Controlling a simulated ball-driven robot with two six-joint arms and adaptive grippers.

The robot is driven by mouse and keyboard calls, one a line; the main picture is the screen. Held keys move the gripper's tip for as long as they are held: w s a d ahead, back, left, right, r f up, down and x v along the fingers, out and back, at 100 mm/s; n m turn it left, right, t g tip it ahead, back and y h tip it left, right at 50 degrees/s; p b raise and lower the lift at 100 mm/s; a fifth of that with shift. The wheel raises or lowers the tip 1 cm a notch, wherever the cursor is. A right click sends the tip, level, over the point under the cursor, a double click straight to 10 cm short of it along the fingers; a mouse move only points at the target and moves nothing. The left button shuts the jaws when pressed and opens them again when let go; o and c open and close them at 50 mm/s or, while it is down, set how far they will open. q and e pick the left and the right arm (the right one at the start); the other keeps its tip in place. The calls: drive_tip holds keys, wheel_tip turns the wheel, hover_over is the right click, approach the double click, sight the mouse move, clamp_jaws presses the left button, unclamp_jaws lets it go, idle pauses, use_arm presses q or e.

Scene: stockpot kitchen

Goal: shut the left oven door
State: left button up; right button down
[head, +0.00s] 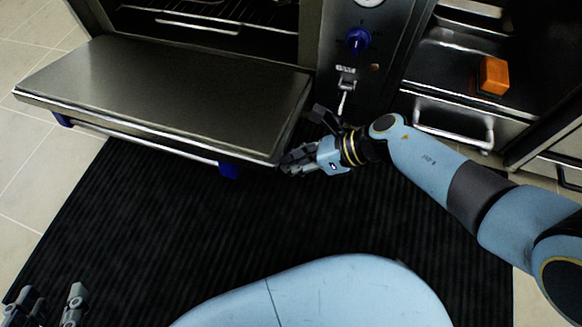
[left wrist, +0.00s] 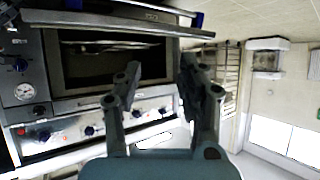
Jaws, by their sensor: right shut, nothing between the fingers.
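The left oven door (head: 170,90) hangs open, its flat steel panel folded out toward me, with a handle bar (head: 150,142) on blue mounts along its front edge. In the left wrist view the door (left wrist: 110,22) shows as a slab across the top, with the dark oven cavity below it. My right gripper (head: 290,160) is shut and empty at the door's front right corner; I cannot tell if it touches. My left gripper (head: 48,302) is open and empty at the bottom left, well apart from the door. Its spread fingers also show in the left wrist view (left wrist: 157,78).
A panel with a blue knob (head: 358,40) stands right of the oven. Farther right are a metal handle (head: 452,125) and an orange block (head: 493,75) on a dark surface. A black ribbed mat (head: 200,215) covers the floor; the floor before the door is clear.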

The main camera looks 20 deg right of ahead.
drive_tip(key=r, duration=0.1)
drive_tip(key=r+p, duration=0.1)
drive_tip(key=w+r+p, duration=0.1)
drive_tip(key=shift+r+m+g+y, duration=0.3)
drive_tip(key=shift+r+y, duration=0.1)
drive_tip(key=shift+w+d+r+p, duration=0.1)
drive_tip(key=shift+d+r+p, duration=0.05)
drive_tip(key=shift+r+p, duration=0.5)
wheel_tip(320, 180, up, 13)
drive_tip(key=m+g+y+p, duration=0.2)
drive_tip(key=m+y+p, duration=0.1)
hover_over(283, 150)
drive_tip(key=w+d, duration=0.6)
drive_tip(key=d, duration=0.1)
use_arm(q)
wheel_tip(283, 150, up, 8)
drive_tip(key=g, duration=0.8)
drive_tip(key=shift+a+g+y, duration=0.3)
drive_tip(key=shift+a, duration=0.05)
use_arm(e)
drive_tip(key=shift+w+d+r, duration=0.2)
drive_tip(key=shift+d+r, duration=0.05)
drive_tip(key=shift+r, duration=0.2)
drive_tip(key=shift+w+d+r, duration=0.2)
drive_tip(key=shift+r, duration=0.2)
use_arm(q)
drive_tip(key=shift+s+f, duration=0.1)
drive_tip(key=shift+f, duration=0.05)
use_arm(e)
drive_tip(key=shift+h, duration=0.3)
